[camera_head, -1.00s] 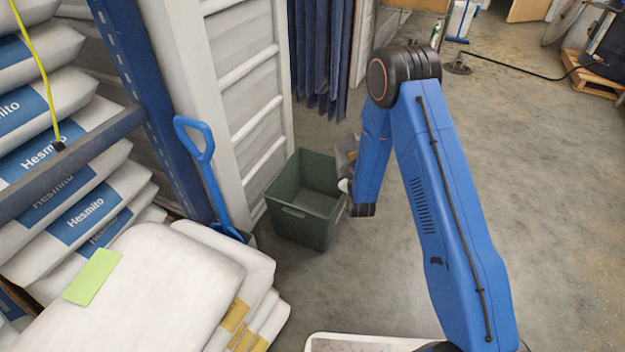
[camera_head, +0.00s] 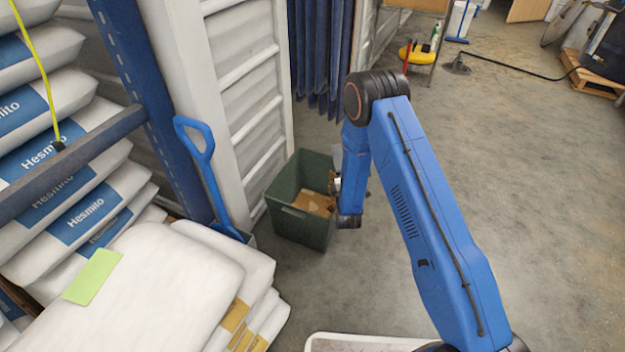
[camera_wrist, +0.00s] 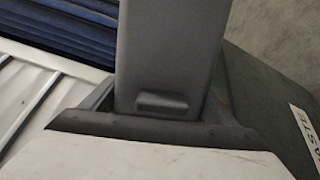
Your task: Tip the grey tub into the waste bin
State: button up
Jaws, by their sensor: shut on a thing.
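The dark green waste bin (camera_head: 303,232) stands on the floor beside the white panel in the head view. Brown material (camera_head: 315,203) shows inside it. My gripper (camera_head: 336,184) is at the bin's right rim, mostly hidden by my blue arm, and is shut on the grey tub. Only a small light grey part of the tub (camera_head: 338,158) shows beside my arm, above the bin's right side. The tub appears tilted towards the bin; its inside is hidden.
A blue-handled shovel (camera_head: 205,170) stands left of the bin. White sacks (camera_head: 150,285) are stacked at the front left, by a blue rack post (camera_head: 150,110). Blue strips (camera_head: 320,60) hang behind. The concrete floor (camera_head: 540,190) to the right is clear.

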jog(key=shift+a+n, duration=0.3)
jog(key=shift+n, duration=0.4)
